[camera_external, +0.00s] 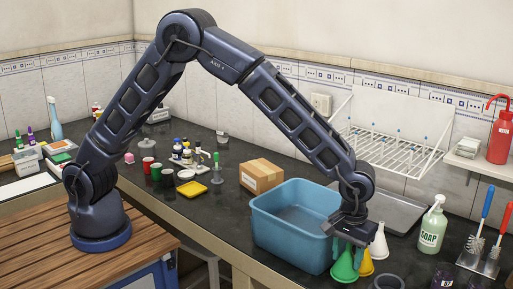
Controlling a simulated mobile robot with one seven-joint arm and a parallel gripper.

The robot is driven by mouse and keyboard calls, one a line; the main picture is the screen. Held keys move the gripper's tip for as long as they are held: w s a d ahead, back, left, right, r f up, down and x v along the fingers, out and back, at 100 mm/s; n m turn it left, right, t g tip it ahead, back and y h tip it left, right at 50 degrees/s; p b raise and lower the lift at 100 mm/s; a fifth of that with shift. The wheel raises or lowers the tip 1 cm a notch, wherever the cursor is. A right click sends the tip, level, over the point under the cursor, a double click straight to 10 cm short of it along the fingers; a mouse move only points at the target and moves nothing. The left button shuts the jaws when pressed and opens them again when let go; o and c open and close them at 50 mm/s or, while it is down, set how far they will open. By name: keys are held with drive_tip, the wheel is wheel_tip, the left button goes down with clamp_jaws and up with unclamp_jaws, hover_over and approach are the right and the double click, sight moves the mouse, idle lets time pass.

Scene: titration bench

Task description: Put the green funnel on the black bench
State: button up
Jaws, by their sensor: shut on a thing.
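The green funnel (344,268) is at the front right, wide end down, just right of the blue basin. My gripper (348,248) points down over it and is shut on its narrow upper part. The fingers hide the funnel's spout. I cannot tell whether its rim touches the surface below. The black bench (222,228) runs along the walls, with a bare stretch left of the basin.
A yellow funnel (366,264) and a white funnel (379,244) stand close on the right. The blue basin (288,238) is close on the left. A white rack (385,143) hangs behind.

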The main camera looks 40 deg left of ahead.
drive_tip(key=shift+f, duration=2.05)
drive_tip(key=shift+f, duration=0.1)
drive_tip(key=o, duration=1)
